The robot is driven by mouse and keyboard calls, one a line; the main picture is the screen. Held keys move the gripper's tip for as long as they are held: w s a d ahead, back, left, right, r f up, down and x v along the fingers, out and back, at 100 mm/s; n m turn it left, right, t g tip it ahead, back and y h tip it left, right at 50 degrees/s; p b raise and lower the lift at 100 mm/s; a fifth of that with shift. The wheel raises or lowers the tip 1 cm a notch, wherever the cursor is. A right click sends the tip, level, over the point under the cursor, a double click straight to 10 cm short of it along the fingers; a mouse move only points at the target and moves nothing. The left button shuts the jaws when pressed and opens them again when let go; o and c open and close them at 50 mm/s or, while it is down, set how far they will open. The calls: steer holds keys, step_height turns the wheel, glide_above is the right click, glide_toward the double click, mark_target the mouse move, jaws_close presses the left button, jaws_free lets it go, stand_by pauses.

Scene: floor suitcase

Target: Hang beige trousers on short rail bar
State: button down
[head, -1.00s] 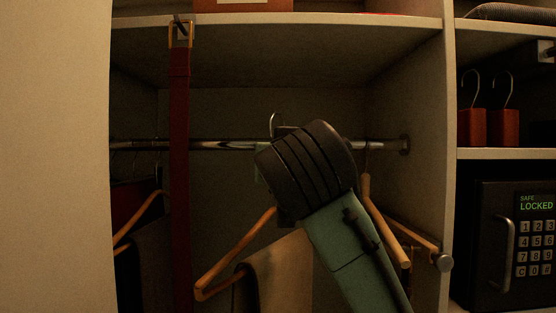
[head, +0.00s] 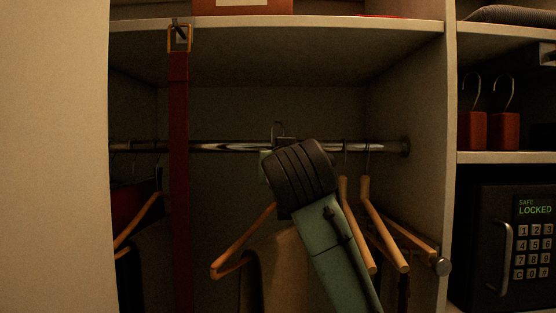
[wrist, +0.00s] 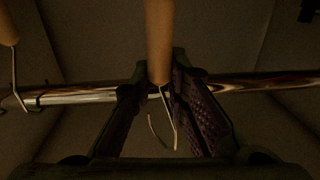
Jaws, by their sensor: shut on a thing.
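The beige trousers (head: 284,270) hang folded over a wooden hanger (head: 238,250), partly hidden behind my arm in the head view. In the wrist view, my gripper (wrist: 160,75) is shut on the hanger's wooden neck (wrist: 159,35). The short rail bar (head: 230,147) runs across the closet and passes behind the fingers in the wrist view (wrist: 85,96). The hook is close to the bar; I cannot tell whether it rests on it.
Two wooden hangers (head: 354,225) hang right of my arm, near the side wall. A red belt (head: 179,150) hangs in front of the bar on the left. Dark clothes on a hanger (head: 138,220) are at far left. A safe (head: 500,240) stands right of the divider.

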steer(key=shift+w+f+b, duration=0.2)
steer(key=shift+w+f, duration=0.4)
steer(key=shift+w, duration=0.25)
steer(key=shift+w+f+b, duration=0.2)
steer(key=shift+w+f, duration=0.35)
steer(key=shift+w, duration=0.3)
steer(key=shift+f, duration=0.35)
steer(key=c, duration=1.5)
jaws_free()
steer(key=shift+s, duration=0.1)
